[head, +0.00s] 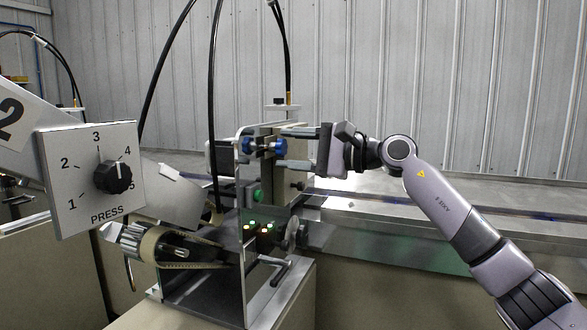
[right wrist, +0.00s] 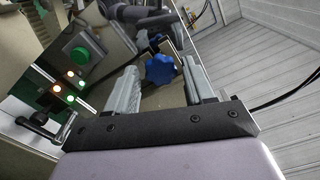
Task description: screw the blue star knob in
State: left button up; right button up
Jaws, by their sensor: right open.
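The blue star knob (head: 280,146) sits on the right side of the upright metal frame of the machine, in the upper part. It also shows in the right wrist view (right wrist: 160,68), face-on and between the two grey fingers. My right gripper (head: 287,149) is open and comes in from the right. One finger is above the knob and one below it in the head view. In the right wrist view gaps show on both sides of the knob, so the fingers do not appear to touch it. The knob's shaft is hidden. My left gripper is not in view.
A second blue part (head: 248,146) is on the frame's left. Below are a green button (head: 257,194), several lit lamps and a crank handle (head: 272,274). A PRESS dial box (head: 92,178) stands at left. Black cables hang above.

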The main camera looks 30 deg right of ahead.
jog(key=n+b, duration=0.1)
jog(key=n, duration=0.2)
jog(key=shift+f+n+b, duration=0.1)
jog(key=shift+n+b, duration=0.75)
jog(key=shift+n, duration=0.65)
jog(key=n+b, duration=0.1)
jog(key=n, duration=0.3)
jog(key=shift+n, duration=0.4)
jog(key=n, duration=0.2)
jog(key=shift+n+b, duration=0.3)
jog(key=shift+b, duration=0.05)
